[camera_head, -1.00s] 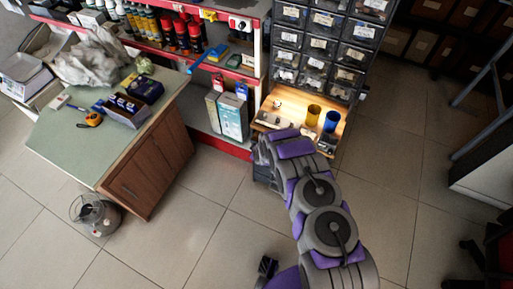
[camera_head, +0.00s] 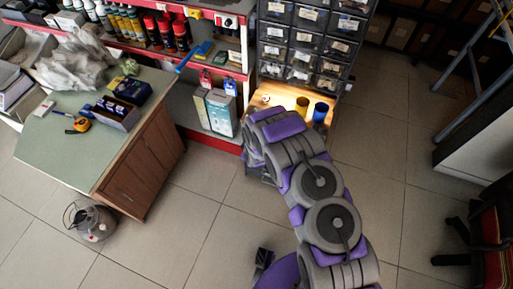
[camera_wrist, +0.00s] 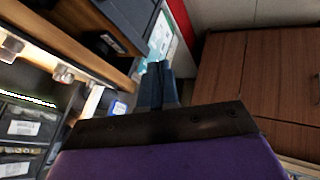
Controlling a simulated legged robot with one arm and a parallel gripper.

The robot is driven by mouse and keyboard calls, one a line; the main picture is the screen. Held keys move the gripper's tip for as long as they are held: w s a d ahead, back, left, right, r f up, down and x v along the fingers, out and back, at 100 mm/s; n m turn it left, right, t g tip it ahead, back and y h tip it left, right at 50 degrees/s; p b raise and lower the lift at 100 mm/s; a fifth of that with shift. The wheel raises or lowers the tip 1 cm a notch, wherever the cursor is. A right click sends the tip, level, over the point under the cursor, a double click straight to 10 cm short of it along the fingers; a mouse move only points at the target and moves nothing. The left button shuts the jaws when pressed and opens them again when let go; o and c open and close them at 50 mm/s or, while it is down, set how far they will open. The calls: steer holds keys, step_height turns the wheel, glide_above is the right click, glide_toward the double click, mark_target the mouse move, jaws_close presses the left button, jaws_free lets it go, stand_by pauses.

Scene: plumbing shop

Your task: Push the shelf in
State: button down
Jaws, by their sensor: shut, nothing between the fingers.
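The shelf (camera_head: 268,98) is a light wooden board below the bank of small drawers, sticking out in front of it. Wooden edges (camera_wrist: 85,62) lie left of the fingers in that view; whether the fingers touch the shelf I cannot tell.
A green-topped counter (camera_head: 85,135) with wooden doors stands at left; its doors (camera_wrist: 255,80) seem to fill the wrist view's right. A pale box (camera_head: 221,113) stands on the red-edged rack. A fan-like object (camera_head: 92,220) and a red-black chair (camera_head: 490,240) stand on otherwise clear floor.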

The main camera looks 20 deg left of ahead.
steer(key=s+d+f+m+t+h, duration=0.2)
steer(key=s+d+m+t+h, duration=0.15)
steer(key=m, duration=1.35)
steer(key=s+d+f+m+t+h, duration=0.25)
steer(key=m+t, duration=0.25)
steer(key=m, duration=1.1)
steer(key=shift+y, duration=0.4)
steer(key=shift+r+b+x, duration=0.15)
steer(key=shift+b+x, duration=1.15)
steer(key=shift+x, duration=2.05)
steer(key=shift+r+b+x, duration=0.15)
steer(key=shift+b+x, duration=1.15)
steer(key=shift+x, duration=2.05)
steer(key=shift+w+d, duration=0.1)
steer(key=shift+d, duration=0.05)
